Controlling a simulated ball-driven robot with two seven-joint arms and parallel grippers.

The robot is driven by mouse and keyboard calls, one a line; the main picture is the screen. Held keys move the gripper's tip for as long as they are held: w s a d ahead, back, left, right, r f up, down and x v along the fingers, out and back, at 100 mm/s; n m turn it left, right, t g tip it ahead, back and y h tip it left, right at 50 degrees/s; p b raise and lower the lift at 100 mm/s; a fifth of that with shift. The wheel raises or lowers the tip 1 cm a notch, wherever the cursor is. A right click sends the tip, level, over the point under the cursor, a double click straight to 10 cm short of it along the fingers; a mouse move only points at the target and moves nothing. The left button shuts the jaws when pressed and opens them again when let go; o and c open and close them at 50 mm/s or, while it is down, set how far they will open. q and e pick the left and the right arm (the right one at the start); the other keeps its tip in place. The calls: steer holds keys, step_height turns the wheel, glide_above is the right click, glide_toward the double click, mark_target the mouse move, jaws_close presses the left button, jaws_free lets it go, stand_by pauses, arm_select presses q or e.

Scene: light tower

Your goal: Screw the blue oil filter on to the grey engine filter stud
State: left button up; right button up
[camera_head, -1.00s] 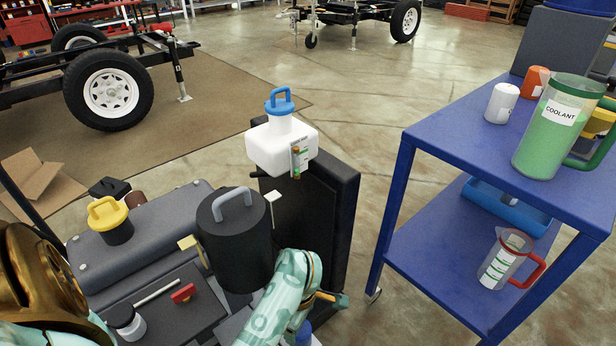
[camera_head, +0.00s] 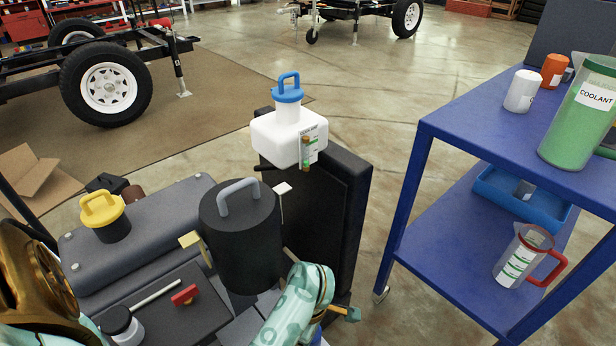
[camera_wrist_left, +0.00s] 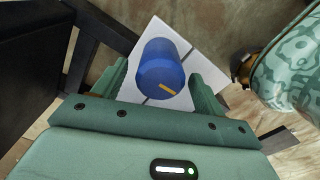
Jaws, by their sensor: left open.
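The blue oil filter (camera_wrist_left: 166,62) shows in the left wrist view as a short blue cylinder with a yellow stripe, its end facing the camera. My left gripper (camera_wrist_left: 162,78) is open, with one teal finger on each side of the filter. I cannot tell whether either finger touches it. The grey filter stud is not visible. In the head view the grey engine (camera_head: 150,225) fills the lower left. A patterned teal arm of mine reaches down at the bottom middle, and its gripper is hidden. My right gripper cannot be made out.
A black cylinder with a grey handle (camera_head: 240,235) stands on the engine near a yellow cap (camera_head: 103,212). A white coolant tank (camera_head: 290,135) sits by the black radiator (camera_head: 335,200). A blue cart (camera_head: 455,128) with jugs stands right.

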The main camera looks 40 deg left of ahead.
steer(key=shift+r, duration=0.15)
steer(key=shift+w+r, duration=0.1)
steer(key=shift+r, duration=0.05)
stand_by(0.4)
arm_select(q)
steer(key=shift+p, duration=0.55)
arm_select(e)
steer(key=shift+r, duration=0.3)
